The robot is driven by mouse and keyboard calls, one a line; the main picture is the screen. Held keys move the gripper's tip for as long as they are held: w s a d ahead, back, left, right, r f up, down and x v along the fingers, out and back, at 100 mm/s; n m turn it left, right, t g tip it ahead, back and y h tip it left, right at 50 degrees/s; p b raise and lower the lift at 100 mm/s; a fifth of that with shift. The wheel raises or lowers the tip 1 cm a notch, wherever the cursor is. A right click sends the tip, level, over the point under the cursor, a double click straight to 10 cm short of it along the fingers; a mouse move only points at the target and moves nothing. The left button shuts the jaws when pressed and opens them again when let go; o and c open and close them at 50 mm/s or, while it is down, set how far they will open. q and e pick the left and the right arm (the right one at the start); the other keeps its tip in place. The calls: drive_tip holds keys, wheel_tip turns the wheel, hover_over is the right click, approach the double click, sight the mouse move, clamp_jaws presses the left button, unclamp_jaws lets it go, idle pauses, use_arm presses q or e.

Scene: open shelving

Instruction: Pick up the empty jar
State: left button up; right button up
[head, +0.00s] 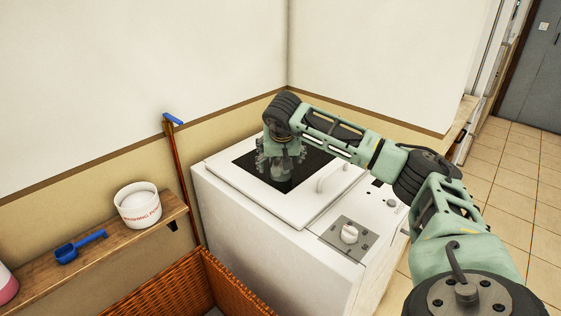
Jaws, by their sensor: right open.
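I cannot make out a thing that is clearly an empty jar. A white round tub (139,207) with red lettering stands upright on the wooden shelf at the left, with white contents showing at its top. My right gripper (281,172) is open and points down over the dark window in the lid of the white washing machine (262,218). It is well to the right of the tub. A dark shape shows just below the fingers; I cannot tell what it is. My left gripper is not in view.
A blue scoop (80,247) lies on the wooden shelf (110,250), and a pink and white container (6,285) is cut off at the left edge. A wicker basket (170,291) stands below. A blue-topped stick (180,165) leans on the wall. Tiled floor is clear at the right.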

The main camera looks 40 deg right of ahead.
drive_tip(key=shift+c, duration=0.4)
drive_tip(key=c, duration=1.3)
drive_tip(key=shift+r, duration=0.1)
